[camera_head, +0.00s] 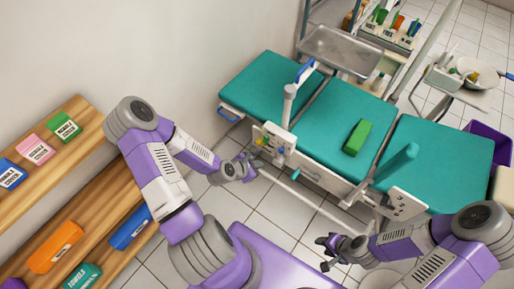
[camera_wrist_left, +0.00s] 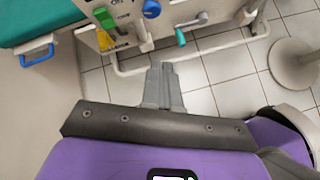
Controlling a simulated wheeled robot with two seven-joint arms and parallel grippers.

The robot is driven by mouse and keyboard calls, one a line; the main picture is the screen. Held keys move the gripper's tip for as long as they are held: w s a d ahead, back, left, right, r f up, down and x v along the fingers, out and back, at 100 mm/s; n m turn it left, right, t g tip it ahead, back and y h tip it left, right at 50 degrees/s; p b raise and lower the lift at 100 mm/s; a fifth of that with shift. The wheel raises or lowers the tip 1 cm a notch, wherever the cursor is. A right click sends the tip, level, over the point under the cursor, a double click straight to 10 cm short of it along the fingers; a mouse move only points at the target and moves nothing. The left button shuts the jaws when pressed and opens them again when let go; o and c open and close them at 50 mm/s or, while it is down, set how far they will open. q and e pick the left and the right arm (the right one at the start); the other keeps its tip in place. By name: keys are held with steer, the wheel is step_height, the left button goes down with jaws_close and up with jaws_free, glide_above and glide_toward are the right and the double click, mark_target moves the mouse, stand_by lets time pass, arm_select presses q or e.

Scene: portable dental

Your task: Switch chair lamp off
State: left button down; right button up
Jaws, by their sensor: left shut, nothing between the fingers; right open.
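The teal treatment chair (camera_head: 340,112) has a pale control panel (camera_head: 272,146) on its near side. In the left wrist view the panel (camera_wrist_left: 130,38) carries a green lever (camera_wrist_left: 103,17), a yellow part (camera_wrist_left: 112,42) and a blue knob (camera_wrist_left: 151,9), with small lettering that I cannot read surely. A teal-tipped lever (camera_wrist_left: 180,38) is to their right. My left gripper (camera_head: 250,165) is shut and empty, just in front of the panel; its fingertips (camera_wrist_left: 161,66) show below the knob. I see no clear gap or contact. My right gripper (camera_head: 325,254) is open and empty, low over the floor. No lit lamp is recognisable.
A green block (camera_head: 357,137) lies on the chair. A white post (camera_head: 289,103) rises beside the panel. Wooden shelves (camera_head: 98,178) with coloured boxes stand at left. A metal tray (camera_head: 340,48) is behind the chair. Tiled floor (camera_head: 222,205) is free between the chair and me.

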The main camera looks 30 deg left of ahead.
arm_select(q)
steer(key=s+d+f+m+g, duration=0.2)
steer(key=s+d+m, duration=0.2)
steer(key=m, duration=0.5)
steer(key=s+d+f+m+g+h, duration=0.1)
steer(key=s+d+f+m+g, duration=0.1)
steer(key=d+m, duration=0.4)
steer(key=s+d+f+m+g, duration=0.2)
steer(key=s+d+m+g, duration=0.2)
steer(key=m, duration=0.8)
steer(key=shift+s+d+f+h, duration=0.3)
steer(key=shift+s+d+f, duration=0.1)
steer(key=shift+s+d, duration=0.4)
